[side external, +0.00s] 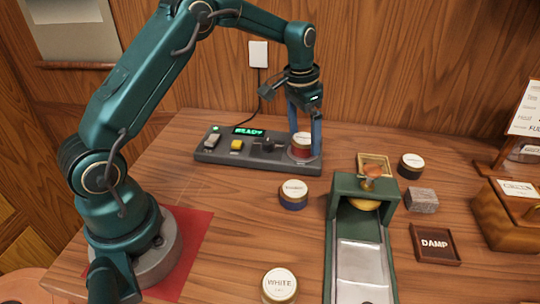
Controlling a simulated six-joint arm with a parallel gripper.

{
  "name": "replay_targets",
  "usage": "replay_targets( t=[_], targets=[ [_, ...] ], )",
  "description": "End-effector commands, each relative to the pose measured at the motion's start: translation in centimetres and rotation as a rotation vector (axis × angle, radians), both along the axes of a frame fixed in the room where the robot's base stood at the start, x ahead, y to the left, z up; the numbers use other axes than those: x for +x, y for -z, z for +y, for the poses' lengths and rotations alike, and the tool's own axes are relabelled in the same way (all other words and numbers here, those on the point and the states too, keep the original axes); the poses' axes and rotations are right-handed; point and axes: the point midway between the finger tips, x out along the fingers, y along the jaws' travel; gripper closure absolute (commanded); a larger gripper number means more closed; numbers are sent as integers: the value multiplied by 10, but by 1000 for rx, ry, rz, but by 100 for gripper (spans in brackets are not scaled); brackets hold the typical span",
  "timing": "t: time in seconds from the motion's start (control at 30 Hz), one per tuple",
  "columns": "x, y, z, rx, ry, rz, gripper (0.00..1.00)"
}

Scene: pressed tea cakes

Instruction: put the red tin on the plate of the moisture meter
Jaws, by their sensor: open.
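The red tin (302,147), with a pale label on its lid, stands upright on the round plate (303,157) at the right end of the moisture meter (245,159). The meter is a long grey box with a green lit display, a yellow button and a lever. My gripper (303,145) points down over the tin, its blue fingers on either side of it. The fingers are open. From this view I cannot tell whether either finger touches the tin. Most of the plate is hidden under the tin.
A blue tin (293,194) stands in front of the meter, a white-labelled tin (280,285) at the front edge. A green press with a chute (362,240) stands right of centre. A dark tin (411,165), grey block (422,200) and DAMP tray (434,244) lie beyond it.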

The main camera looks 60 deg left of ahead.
Motion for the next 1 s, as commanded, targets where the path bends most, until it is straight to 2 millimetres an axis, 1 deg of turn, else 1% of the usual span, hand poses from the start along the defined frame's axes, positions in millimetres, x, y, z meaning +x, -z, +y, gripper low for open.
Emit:
replay_targets(
  t=[0.03,0.2,0.37,0.5,0.73,0.87,0.97,1.0],
  targets=[
    [0,-10,1,1,-1,-5,2],
    [-5,-48,1,2,0,-8,2],
    [-9,-81,2,1,0,-6,2],
    [-11,-96,2,1,0,-3,2],
    [-16,-111,0,2,-3,-7,2],
    [-30,-127,-9,6,-13,-38,2],
    [-51,-142,-20,11,-28,-78,2],
    [-61,-146,-25,13,-35,-97,2]
  ],
)
